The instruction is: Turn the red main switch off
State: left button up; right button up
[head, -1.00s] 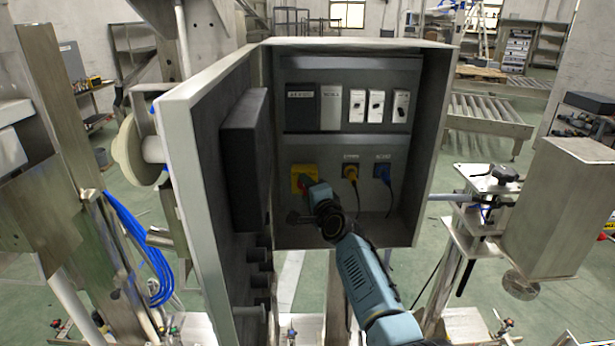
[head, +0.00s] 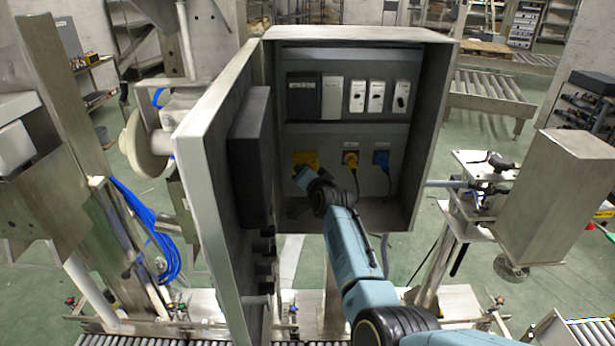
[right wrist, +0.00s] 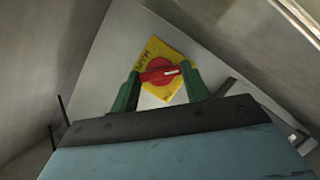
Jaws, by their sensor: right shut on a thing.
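The red main switch (right wrist: 158,72) sits on a yellow plate (right wrist: 152,50) and shows in the right wrist view. Its white mark points to the right in that view. In the head view the yellow plate (head: 308,158) is at the lower left of the open cabinet's back panel, and my gripper covers the red knob. My right gripper (head: 301,173) reaches into the cabinet. Its green fingers (right wrist: 160,82) stand on either side of the red handle and are shut on it. My left gripper is not in view.
The grey cabinet (head: 440,70) has its door (head: 198,150) swung open at left, with a black box (head: 250,155) inside it. White breaker switches (head: 376,96) are above.

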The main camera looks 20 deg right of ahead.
dwell(0.4)
jog(key=o, duration=1)
jog(key=b+v, duration=0.1)
jog(key=v, duration=1.2)
jog(key=shift+s, duration=0.2)
